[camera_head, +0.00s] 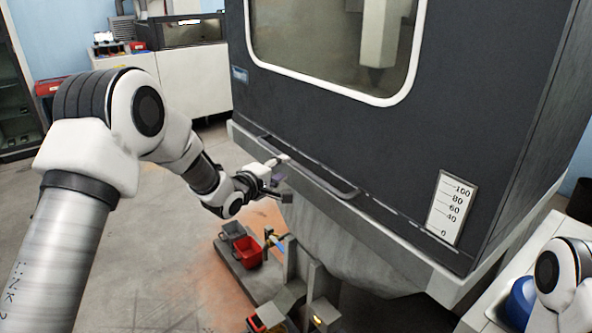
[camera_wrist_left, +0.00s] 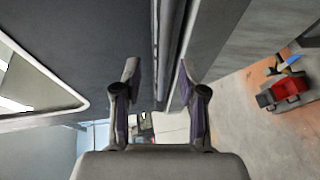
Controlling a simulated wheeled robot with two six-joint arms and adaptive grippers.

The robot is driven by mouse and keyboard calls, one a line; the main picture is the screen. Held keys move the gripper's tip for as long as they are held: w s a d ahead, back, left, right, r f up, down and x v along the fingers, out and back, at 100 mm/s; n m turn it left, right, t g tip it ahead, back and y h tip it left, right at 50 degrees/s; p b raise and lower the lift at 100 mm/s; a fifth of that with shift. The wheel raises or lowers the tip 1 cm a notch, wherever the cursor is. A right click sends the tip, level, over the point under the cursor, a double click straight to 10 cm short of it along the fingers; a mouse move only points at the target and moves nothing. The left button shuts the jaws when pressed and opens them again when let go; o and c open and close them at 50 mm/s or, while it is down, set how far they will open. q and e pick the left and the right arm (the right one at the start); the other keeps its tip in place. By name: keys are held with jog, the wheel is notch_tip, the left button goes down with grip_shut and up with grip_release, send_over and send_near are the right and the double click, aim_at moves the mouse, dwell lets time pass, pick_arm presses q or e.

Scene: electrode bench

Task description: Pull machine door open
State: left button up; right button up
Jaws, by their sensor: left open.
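The machine door (camera_head: 440,110) is a large dark grey panel with a white-framed window (camera_head: 330,40). A long dark handle bar (camera_head: 325,182) runs along its lower edge. My left gripper (camera_head: 279,178) is at the far-left part of this bar, close to the door's lower edge. In the left wrist view, my left gripper (camera_wrist_left: 158,78) has its two fingers apart. The bar (camera_wrist_left: 170,45) runs from the top down toward the gap between them, with the door panel (camera_wrist_left: 95,40) on the left. I cannot tell whether the fingers touch the bar. My right gripper is out of view.
A pale ledge (camera_head: 400,245) runs under the door. Below stands a low grey stand with a red bin (camera_head: 248,252). White cabinets (camera_head: 190,75) stand behind at the left. The floor (camera_head: 150,270) at the lower left is clear.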

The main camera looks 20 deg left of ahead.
aim_at(293, 165)
pick_arm(q)
jog(key=x, duration=0.7)
jog(key=shift+w+f, duration=0.25)
jog(key=shift+f, duration=0.1)
grip_shut()
jog(key=shift+d, duration=0.1)
